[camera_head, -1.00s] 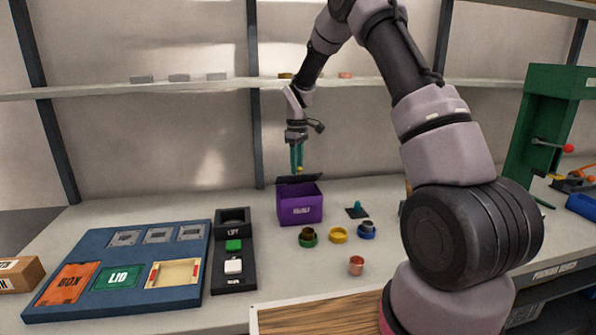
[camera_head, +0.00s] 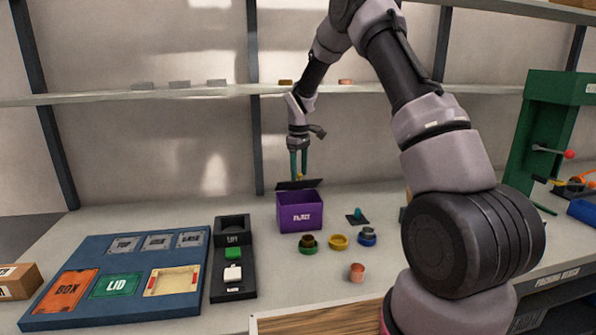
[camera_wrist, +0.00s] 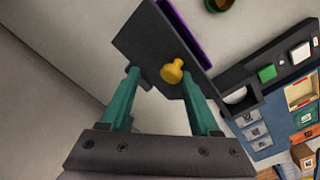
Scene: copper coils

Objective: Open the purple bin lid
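The purple bin (camera_head: 300,218) stands on the table at the middle, with its top open. Its dark lid (camera_head: 297,184) is raised at the bin's rear edge; it also shows in the wrist view (camera_wrist: 150,45), with a purple strip of the bin beyond it. The lid's yellow knob (camera_wrist: 172,71) faces my gripper. My gripper (camera_head: 299,176), with teal fingers, is above and behind the bin at the lid. In the wrist view its fingers (camera_wrist: 160,76) are spread, with the knob between the tips and gaps around it.
A black switch panel (camera_head: 233,279) and a blue board (camera_head: 60,318) lie to the left. A shelf (camera_head: 200,92) runs behind.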

